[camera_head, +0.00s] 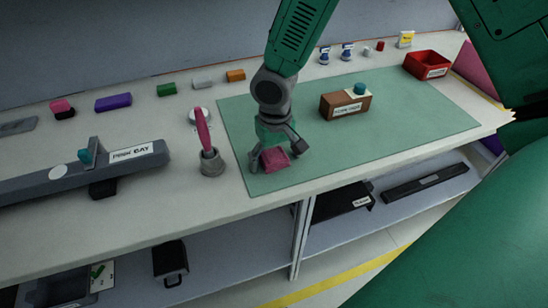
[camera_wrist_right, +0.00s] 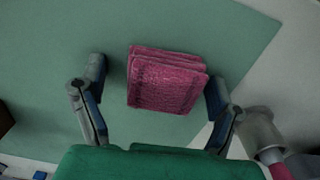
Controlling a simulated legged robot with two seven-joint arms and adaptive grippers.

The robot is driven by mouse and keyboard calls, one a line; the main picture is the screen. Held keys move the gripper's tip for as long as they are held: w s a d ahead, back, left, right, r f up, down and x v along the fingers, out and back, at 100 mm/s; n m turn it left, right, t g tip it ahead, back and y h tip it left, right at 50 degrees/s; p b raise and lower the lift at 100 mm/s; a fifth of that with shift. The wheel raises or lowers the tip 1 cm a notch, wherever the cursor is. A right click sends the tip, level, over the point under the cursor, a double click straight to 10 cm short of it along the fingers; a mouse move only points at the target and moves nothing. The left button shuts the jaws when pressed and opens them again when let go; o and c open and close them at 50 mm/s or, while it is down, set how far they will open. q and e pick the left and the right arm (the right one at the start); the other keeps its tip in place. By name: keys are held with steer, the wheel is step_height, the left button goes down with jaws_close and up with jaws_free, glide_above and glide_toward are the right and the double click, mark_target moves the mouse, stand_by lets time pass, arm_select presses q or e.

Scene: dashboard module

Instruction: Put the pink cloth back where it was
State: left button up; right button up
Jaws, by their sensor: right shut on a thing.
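The pink cloth (camera_head: 274,160) is a small folded stack at the front left part of the green mat (camera_head: 420,125). It also shows in the right wrist view (camera_wrist_right: 167,82), with its folded layers facing the camera. My right gripper (camera_head: 277,155) comes down from above and is shut on the cloth, with one finger on each side of it. In the right wrist view the right finger is close against the cloth, and a gap shows by the left one. I cannot tell whether the cloth touches the mat. My left gripper is not in view.
A grey cup with a pink-handled tool (camera_head: 209,162) stands just left of the mat. A brown box (camera_head: 345,105) with a teal item on top sits on the mat. A red bin (camera_head: 427,65) is at the back right. A long grey module (camera_head: 60,180) lies at left.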

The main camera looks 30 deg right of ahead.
mark_target(275, 154)
steer(key=shift+r, duration=0.1)
step_height(275, 154, up, 14)
steer(key=p, duration=0.1)
steer(key=shift+r, duration=0.15)
steer(key=shift+w, duration=0.15)
stand_by(0.4)
